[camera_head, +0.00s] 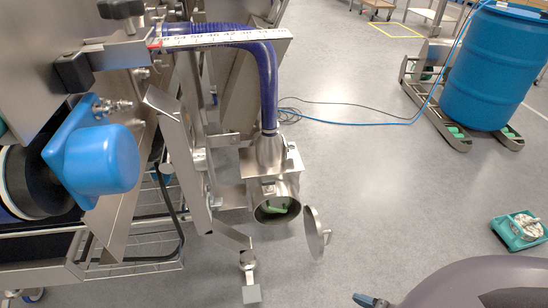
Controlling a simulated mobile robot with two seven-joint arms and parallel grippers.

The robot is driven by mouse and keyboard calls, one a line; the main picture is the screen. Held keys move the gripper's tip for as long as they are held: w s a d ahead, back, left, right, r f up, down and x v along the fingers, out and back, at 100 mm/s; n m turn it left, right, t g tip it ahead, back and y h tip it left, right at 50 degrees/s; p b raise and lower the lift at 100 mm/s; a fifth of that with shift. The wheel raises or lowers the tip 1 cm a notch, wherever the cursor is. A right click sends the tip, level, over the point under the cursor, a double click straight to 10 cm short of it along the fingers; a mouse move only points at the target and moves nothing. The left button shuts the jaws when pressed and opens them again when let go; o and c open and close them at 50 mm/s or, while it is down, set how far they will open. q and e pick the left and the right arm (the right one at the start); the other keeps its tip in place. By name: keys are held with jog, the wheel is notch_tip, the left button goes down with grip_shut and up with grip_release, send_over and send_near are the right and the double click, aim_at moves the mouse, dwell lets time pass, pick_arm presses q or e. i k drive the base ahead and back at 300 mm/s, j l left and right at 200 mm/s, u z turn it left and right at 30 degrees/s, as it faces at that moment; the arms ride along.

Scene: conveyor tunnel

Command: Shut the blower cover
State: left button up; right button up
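The blower (272,192) is a metal housing at the middle of the head view, fed from above by a dark blue hose (268,85). Its round mouth (276,209) faces toward me and shows something green inside. The blower cover (317,234) is a round metal disc standing open to the right of the mouth, seen almost edge-on. A dark, blue-edged tip (371,300) at the bottom edge seems to be part of my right gripper. It is below and right of the cover, apart from it, and mostly cut off. My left gripper is not in view.
The conveyor frame with a blue motor cap (102,160) fills the left side. A metal post with a grey foot (251,293) stands below the blower. A blue barrel (494,68) and a teal tray (520,231) are at right.

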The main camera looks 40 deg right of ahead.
aim_at(314, 234)
jog(key=k+l, duration=0.1)
jog(key=l, duration=0.4)
jog(key=k+l, duration=0.1)
jog(key=l, duration=0.4)
jog(key=k+l+z, duration=0.1)
jog(key=l, duration=0.45)
jog(key=k+l, duration=0.1)
jog(key=l, duration=0.4)
jog(key=k+l, duration=0.1)
jog(key=l, duration=0.4)
